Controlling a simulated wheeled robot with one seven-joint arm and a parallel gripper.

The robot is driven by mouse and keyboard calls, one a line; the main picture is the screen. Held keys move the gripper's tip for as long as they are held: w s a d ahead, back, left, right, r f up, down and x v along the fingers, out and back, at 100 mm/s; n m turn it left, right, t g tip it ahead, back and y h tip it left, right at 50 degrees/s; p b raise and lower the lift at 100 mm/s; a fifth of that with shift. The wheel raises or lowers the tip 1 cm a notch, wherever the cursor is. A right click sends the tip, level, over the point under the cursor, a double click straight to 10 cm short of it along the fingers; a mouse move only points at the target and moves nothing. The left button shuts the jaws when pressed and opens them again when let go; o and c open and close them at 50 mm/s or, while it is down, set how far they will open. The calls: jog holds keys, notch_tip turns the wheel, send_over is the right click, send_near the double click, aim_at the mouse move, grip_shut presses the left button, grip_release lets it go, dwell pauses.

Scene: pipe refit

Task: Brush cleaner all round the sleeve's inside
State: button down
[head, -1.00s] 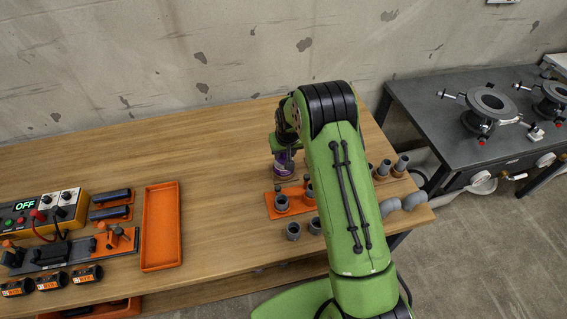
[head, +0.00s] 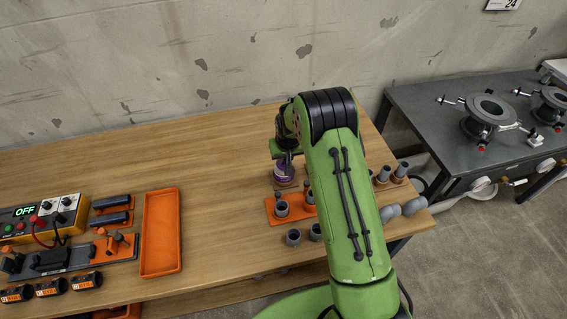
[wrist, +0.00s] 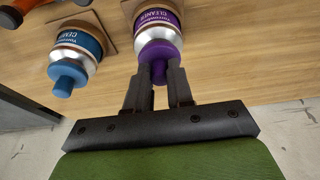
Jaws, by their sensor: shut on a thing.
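A can with a purple label and purple cap (wrist: 158,25) stands in front of my fingers in the wrist view. My gripper (wrist: 160,76) is shut on the purple cap at its top. In the head view my gripper (head: 287,158) is above the purple can (head: 284,172), which is partly hidden by it. The can appears to rest on its wooden base. The brush is not visible.
A blue-capped can (wrist: 78,55) stands beside the purple one. Grey fittings (head: 383,174) stand behind my arm at the right, with elbows (head: 413,207) near the edge. An orange tray (head: 147,235) and a control box (head: 42,218) lie left. The table's middle is clear.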

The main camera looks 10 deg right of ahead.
jog(key=shift+r+p, duration=2.2)
jog(key=shift+r, duration=1.9)
notch_tip(320, 180, up, 2)
jog(key=shift+p, duration=0.5)
